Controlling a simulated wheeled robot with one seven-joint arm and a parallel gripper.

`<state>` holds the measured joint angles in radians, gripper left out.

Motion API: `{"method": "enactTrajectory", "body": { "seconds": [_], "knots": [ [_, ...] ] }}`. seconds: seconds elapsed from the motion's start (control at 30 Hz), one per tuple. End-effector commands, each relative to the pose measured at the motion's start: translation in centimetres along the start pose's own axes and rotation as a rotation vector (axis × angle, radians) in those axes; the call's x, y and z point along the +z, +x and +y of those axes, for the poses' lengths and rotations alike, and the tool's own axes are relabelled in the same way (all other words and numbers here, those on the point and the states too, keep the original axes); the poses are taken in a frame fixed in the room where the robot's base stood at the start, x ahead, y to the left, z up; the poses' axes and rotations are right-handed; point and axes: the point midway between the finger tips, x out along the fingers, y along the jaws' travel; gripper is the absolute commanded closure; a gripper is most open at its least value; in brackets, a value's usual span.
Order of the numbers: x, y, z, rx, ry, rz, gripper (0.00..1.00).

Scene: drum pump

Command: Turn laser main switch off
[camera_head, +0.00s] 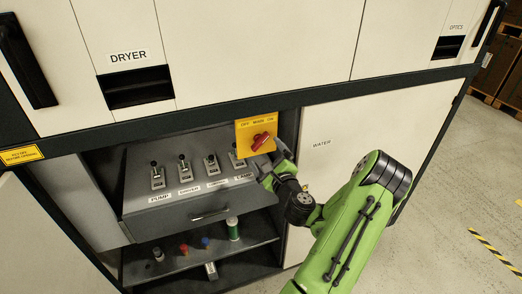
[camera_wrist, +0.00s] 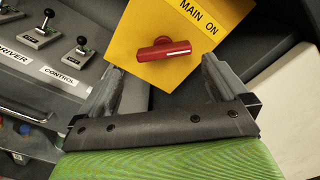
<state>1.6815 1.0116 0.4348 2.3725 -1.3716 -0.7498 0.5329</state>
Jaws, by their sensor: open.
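The laser main switch is a red handle (camera_head: 261,141) on a yellow plate (camera_head: 243,128) in the head view, at the top right of the open bay. In the wrist view the red handle (camera_wrist: 163,50) lies nearly level across the yellow plate (camera_wrist: 130,28), and "MAIN ON" is readable. My gripper (camera_head: 275,165) is at the lower right of the plate in the head view. In the wrist view my gripper (camera_wrist: 160,75) is open, its fingers apart on either side below the handle. Nothing is between the fingertips. Whether a finger touches the plate, I cannot tell.
A grey panel with several toggle levers (camera_head: 184,168) is left of the switch, above a drawer (camera_head: 210,212). A lower shelf (camera_head: 175,262) holds a green-and-white bottle (camera_head: 233,229) and small coloured items. The WATER door (camera_head: 340,125) is to the right. Open floor (camera_head: 450,220) lies further right.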

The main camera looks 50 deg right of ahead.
Motion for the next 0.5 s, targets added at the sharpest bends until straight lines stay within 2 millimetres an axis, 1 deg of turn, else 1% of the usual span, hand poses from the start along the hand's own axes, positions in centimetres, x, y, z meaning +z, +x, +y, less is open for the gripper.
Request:
{"method": "enactTrajectory", "body": {
  "seconds": [0.03, 0.1, 0.2, 0.3, 0.5],
  "knots": [
    [1.0, 1.4, -0.8, -0.003, -0.004, -0.007, 0.00],
    [1.0, 2.9, -0.9, -0.002, -0.003, -0.006, 0.00],
    [0.9, 4.5, -0.8, -0.002, -0.003, -0.004, 0.00],
    [0.7, 5.4, -0.7, -0.001, 0.000, -0.002, 0.00],
    [0.5, 5.7, -0.6, -0.002, 0.002, -0.001, 0.00]
  ]
}}
